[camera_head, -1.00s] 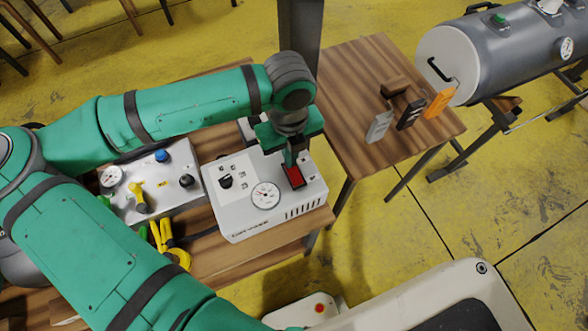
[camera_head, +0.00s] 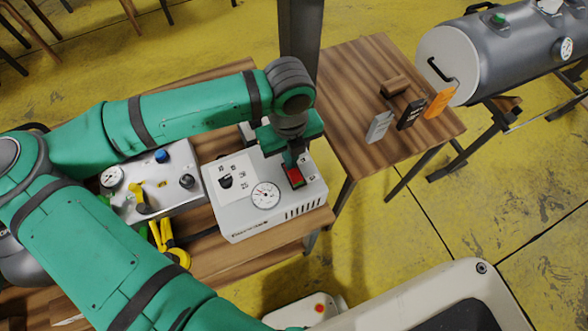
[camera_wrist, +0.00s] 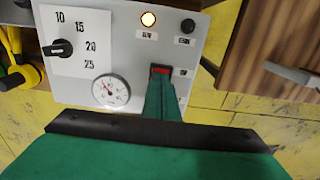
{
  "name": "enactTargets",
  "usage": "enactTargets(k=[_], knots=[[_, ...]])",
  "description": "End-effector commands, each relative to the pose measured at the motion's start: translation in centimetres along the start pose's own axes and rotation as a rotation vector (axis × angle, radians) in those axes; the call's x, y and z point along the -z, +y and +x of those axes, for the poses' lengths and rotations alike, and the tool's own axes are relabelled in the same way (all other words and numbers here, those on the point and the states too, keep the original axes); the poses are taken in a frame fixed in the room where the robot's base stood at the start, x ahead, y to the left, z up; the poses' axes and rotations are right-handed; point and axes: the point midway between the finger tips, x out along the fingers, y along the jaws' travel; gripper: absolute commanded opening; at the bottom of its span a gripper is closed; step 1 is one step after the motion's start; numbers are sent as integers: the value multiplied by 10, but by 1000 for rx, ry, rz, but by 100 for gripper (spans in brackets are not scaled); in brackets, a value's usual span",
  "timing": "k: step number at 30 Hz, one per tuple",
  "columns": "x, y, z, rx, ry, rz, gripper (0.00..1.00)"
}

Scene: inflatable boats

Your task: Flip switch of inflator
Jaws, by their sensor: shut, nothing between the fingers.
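The inflator (camera_head: 234,205) is a white box on the wooden table, with a dial, a round gauge and a red rocker switch (camera_head: 295,180) at its right side. My gripper (camera_head: 290,162) is shut and empty, pointing down at the switch's upper end. In the wrist view, my closed green fingers (camera_wrist: 161,84) cover most of the switch, and only a red strip (camera_wrist: 160,69) shows beyond their tips. I cannot tell whether the tips touch it. A round lamp (camera_wrist: 148,18) on the inflator's panel glows yellow-white.
A grey control box (camera_head: 165,205) with a yellow lever stands left of the inflator. A second wooden table (camera_head: 350,90) at right holds small upright blocks. A dark post (camera_head: 300,35) rises behind my wrist.

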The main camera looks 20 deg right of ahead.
Motion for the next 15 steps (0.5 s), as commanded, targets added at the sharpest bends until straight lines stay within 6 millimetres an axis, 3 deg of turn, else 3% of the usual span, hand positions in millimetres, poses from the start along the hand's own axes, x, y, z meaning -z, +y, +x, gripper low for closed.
enactTargets(k=[15], knots=[[0, 0, -34, 2, -2, 0, 0]])
